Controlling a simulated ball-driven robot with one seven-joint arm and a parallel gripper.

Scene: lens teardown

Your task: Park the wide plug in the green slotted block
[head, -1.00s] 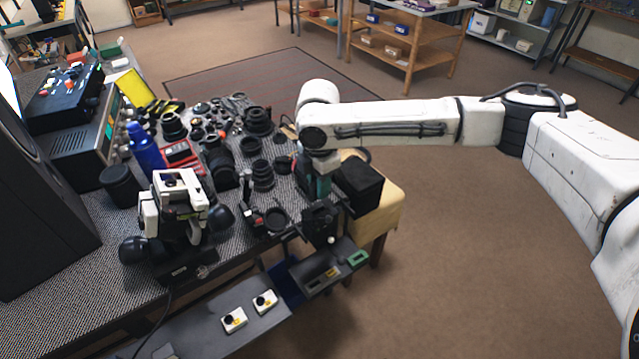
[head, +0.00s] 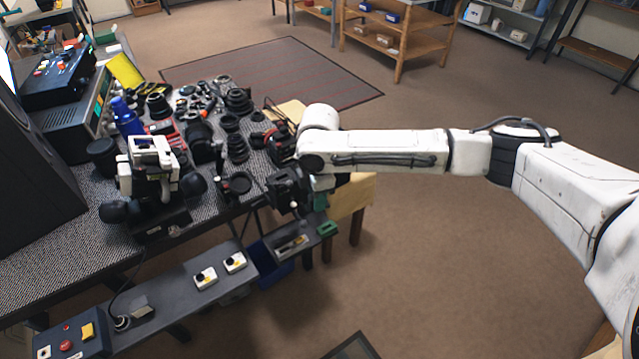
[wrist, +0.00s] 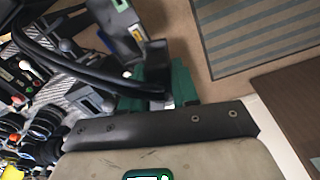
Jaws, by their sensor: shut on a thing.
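The green slotted block (head: 327,229) sits at the right end of the grey tray below the table's front edge. A green piece that looks like it shows at the top of the wrist view (wrist: 121,5). My gripper (head: 291,192) is above and to the left of the block, apart from it. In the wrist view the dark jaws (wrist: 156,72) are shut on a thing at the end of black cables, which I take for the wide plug. The plug's shape is mostly hidden by the jaws.
The grey tray (head: 272,248) also carries a yellow-marked part, with a blue bin (head: 270,268) below it. White boxes with black knobs (head: 205,278) sit on the shelf to the left. Lenses crowd the table (head: 75,235). The floor at the right is clear.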

